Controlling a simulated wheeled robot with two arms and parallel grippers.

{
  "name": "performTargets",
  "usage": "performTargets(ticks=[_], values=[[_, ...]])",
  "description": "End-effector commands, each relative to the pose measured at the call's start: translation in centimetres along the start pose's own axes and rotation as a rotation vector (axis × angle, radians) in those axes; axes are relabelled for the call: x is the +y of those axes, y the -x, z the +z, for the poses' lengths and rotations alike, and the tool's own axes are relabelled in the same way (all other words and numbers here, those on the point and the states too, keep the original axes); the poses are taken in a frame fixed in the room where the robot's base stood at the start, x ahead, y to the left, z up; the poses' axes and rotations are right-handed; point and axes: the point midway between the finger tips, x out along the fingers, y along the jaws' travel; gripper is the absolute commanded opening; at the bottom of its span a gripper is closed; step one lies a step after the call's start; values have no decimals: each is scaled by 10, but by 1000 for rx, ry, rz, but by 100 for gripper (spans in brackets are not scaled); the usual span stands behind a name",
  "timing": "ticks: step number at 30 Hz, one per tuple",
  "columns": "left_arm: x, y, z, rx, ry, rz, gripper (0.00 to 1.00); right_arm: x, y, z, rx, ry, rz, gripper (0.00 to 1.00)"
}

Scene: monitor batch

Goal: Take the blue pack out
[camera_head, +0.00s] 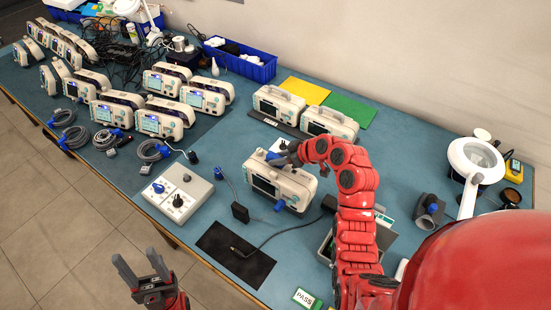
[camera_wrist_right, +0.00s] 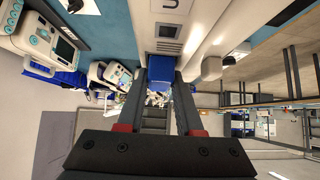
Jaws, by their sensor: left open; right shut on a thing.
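A white patient monitor (camera_head: 278,184) stands on the blue table in front of my right arm. In the right wrist view the pack sits between the two fingertips (camera_wrist_right: 160,80), close against the monitor's white casing (camera_wrist_right: 190,30). How far the pack sits in the casing cannot be told. In the head view a bit of blue (camera_head: 273,156) shows beside the fingers. My left gripper (camera_head: 143,275) is open and empty, in front of the table's front edge.
A grey test box (camera_head: 178,190) with knobs stands left of the monitor. A black mat (camera_head: 235,254) lies in front. Two monitors (camera_head: 278,104) stand behind, near yellow and green mats (camera_head: 350,109). More monitors and coiled cables fill the left. A lamp (camera_head: 475,158) stands right.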

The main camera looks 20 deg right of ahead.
Motion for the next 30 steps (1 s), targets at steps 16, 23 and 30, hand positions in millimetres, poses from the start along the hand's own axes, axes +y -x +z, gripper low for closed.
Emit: performTargets(ticks=[16, 23, 30], values=[[0, -3, 0, 0, 0, 0, 56, 1, 8, -9, 2, 2, 2, 0], [0, -6, -1, 0, 0, 0, 56, 0, 16, -18, 3, 1, 2, 0], [0, -8, -1, 0, 0, 0, 56, 0, 25, -28, 1, 2, 0, 0]])
